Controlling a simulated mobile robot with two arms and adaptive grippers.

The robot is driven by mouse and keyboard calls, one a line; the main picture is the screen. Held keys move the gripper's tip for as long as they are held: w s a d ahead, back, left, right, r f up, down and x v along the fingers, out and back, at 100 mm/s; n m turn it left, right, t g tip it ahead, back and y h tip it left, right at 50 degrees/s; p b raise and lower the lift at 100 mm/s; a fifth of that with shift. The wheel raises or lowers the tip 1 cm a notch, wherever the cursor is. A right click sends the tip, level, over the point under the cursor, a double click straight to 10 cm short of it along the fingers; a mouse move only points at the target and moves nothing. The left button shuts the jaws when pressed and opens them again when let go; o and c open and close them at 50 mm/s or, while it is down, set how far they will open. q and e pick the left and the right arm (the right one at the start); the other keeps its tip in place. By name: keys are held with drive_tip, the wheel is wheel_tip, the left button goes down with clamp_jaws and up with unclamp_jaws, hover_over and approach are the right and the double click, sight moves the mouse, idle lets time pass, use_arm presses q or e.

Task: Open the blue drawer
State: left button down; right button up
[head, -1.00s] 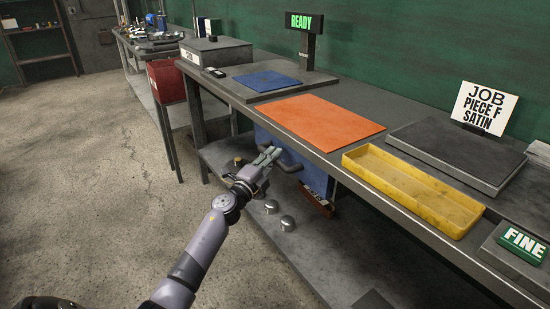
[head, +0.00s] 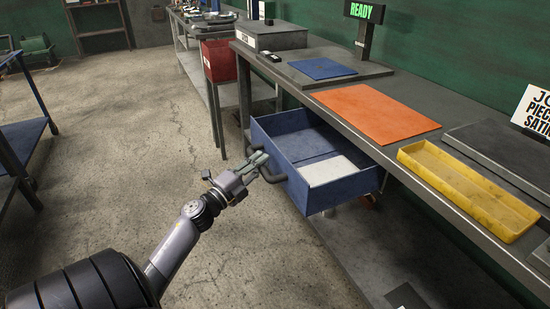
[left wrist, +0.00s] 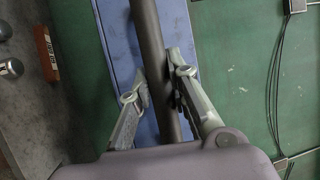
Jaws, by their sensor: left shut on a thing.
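The blue drawer (head: 345,192) is pulled out from under the workbench, and its inside shows. A white flat thing (head: 328,170) lies in it. A dark bar handle (head: 274,178) is on its front. My left gripper (head: 262,160) is shut on this handle. In the left wrist view the fingers (left wrist: 162,95) close on either side of the dark handle bar (left wrist: 150,45), with the blue drawer front (left wrist: 118,50) behind it. My right gripper is not in view.
The workbench holds an orange mat (head: 375,112), a blue mat (head: 322,68) and a yellow tray (head: 468,190). A red bin (head: 219,60) stands beyond the drawer. A blue cart (head: 22,140) is at the far left. The floor between is clear.

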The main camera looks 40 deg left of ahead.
use_arm(q)
drive_tip(key=shift+s+a+f, duration=0.1)
drive_tip(key=shift+s+a, duration=0.2)
drive_tip(key=shift+s, duration=0.5)
drive_tip(key=c, duration=1.5)
unclamp_jaws()
drive_tip(key=s, duration=0.4)
drive_tip(key=s+f, duration=0.1)
drive_tip(key=s, duration=0.3)
drive_tip(key=s+f, duration=0.1)
drive_tip(key=s, duration=0.2)
drive_tip(key=shift+s, duration=0.4)
